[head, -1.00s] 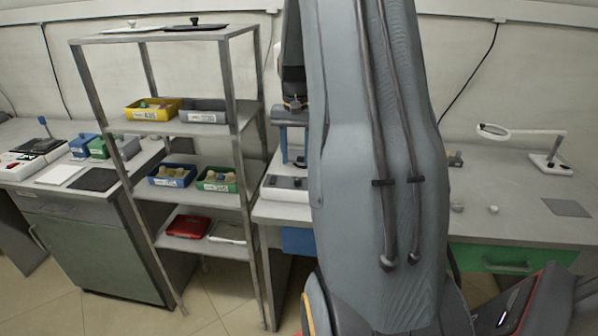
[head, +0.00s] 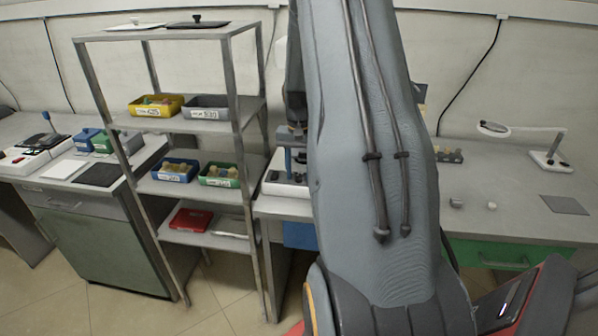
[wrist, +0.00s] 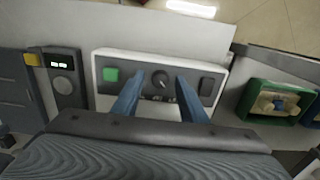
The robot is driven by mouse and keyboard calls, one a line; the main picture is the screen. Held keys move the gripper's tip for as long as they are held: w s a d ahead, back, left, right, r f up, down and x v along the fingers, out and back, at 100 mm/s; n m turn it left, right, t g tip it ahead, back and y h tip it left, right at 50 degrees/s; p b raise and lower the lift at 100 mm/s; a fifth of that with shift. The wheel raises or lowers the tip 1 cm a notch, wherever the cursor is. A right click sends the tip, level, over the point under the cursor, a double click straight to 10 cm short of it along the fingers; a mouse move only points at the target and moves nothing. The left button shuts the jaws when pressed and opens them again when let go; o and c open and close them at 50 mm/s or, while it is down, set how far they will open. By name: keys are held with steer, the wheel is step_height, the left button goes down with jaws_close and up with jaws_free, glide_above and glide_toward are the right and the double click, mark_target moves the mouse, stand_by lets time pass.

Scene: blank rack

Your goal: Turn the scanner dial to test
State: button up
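In the wrist view a white-framed device (wrist: 98,72) has a dark panel with a green square button (wrist: 111,75), a round dark dial (wrist: 160,79) with a light pointer mark, and a dark switch (wrist: 206,87). I cannot read any labels on it. My gripper (wrist: 157,77) is open, its blue fingers on either side of the dial with gaps visible. Whether the tips reach the dial's height is unclear. In the head view my arm covers much of the gripper; a blue finger (head: 288,160) shows above the white device (head: 272,188).
Left of the device in the wrist view is a dark box (wrist: 63,80) with a lit display and round knob. A green bin (wrist: 257,116) lies to the right. In the head view a metal shelf rack (head: 240,150) with bins stands left of my arm.

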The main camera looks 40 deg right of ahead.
jaws_close()
steer(key=shift+m, duration=0.3)
steer(key=m, duration=0.3)
steer(key=shift+m, duration=0.3)
steer(key=m, duration=0.4)
steer(key=shift+r, duration=0.1)
steer(key=m+b, duration=0.1)
steer(key=m, duration=0.4)
steer(key=shift+m, duration=2.3)
steer(key=shift+w+d, duration=0.1)
